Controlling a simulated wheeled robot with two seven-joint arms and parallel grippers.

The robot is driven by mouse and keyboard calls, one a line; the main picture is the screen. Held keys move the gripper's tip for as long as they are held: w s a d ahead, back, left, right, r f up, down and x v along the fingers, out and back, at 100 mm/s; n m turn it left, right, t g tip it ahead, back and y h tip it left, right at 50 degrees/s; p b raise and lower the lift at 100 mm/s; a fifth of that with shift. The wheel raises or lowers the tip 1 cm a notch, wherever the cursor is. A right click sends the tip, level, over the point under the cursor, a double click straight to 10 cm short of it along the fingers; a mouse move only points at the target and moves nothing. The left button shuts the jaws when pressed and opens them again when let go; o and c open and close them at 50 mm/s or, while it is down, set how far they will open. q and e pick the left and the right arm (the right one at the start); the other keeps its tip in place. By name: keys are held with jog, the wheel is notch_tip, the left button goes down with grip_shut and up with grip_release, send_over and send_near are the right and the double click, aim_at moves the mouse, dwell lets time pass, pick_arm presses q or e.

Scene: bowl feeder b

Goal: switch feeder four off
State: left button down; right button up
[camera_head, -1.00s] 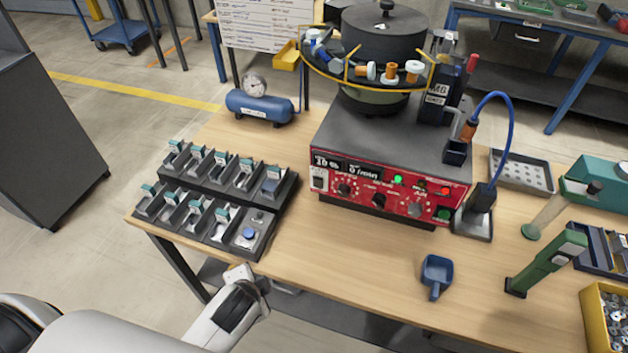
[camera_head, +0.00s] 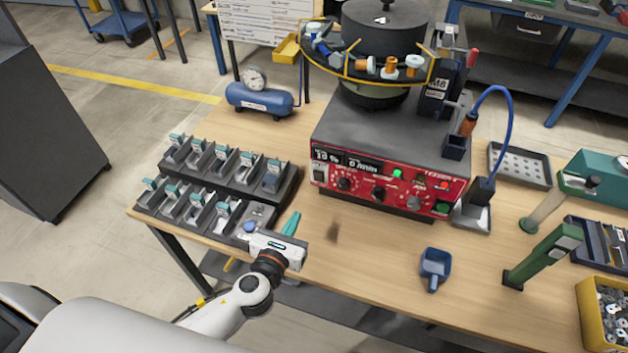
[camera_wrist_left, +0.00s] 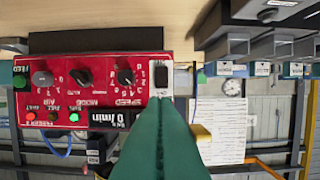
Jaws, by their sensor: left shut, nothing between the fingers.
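The bowl feeder (camera_head: 390,135) stands on the table with a red control panel (camera_head: 400,195) at its front. At the panel's left end is a black rocker switch (camera_head: 318,174), which also shows in the left wrist view (camera_wrist_left: 158,77). A green lamp (camera_head: 397,174) on the panel is lit. My left gripper (camera_head: 291,224) is shut and empty, in front and left of the panel. In the left wrist view its teal fingers (camera_wrist_left: 160,105) point toward the switch and appear just below it; I cannot tell the gap. The switch's position is too small to tell. My right gripper is not in view.
Two rows of small bins (camera_head: 220,185) lie left of the gripper. A blue air tank (camera_head: 260,98) stands behind them. Bare table lies in front of the panel.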

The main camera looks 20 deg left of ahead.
aim_at(317, 173)
pick_arm(q)
jog(key=w, duration=0.4)
jog(key=w+f+p, duration=0.1)
jog(key=w, duration=0.7)
jog(key=shift+w+d+f+p, duration=0.2)
jog(key=shift+w+f+p, duration=0.05)
jog(key=shift+p, duration=0.05)
jog(key=shift+w, duration=0.65)
jog(key=shift+w+r+p, duration=0.3)
jog(key=shift+w+r, duration=0.05)
jog(key=shift+w, duration=0.05)
jog(key=shift+s+f, duration=0.1)
jog(key=shift+f, duration=0.05)
jog(key=shift+a, duration=0.1)
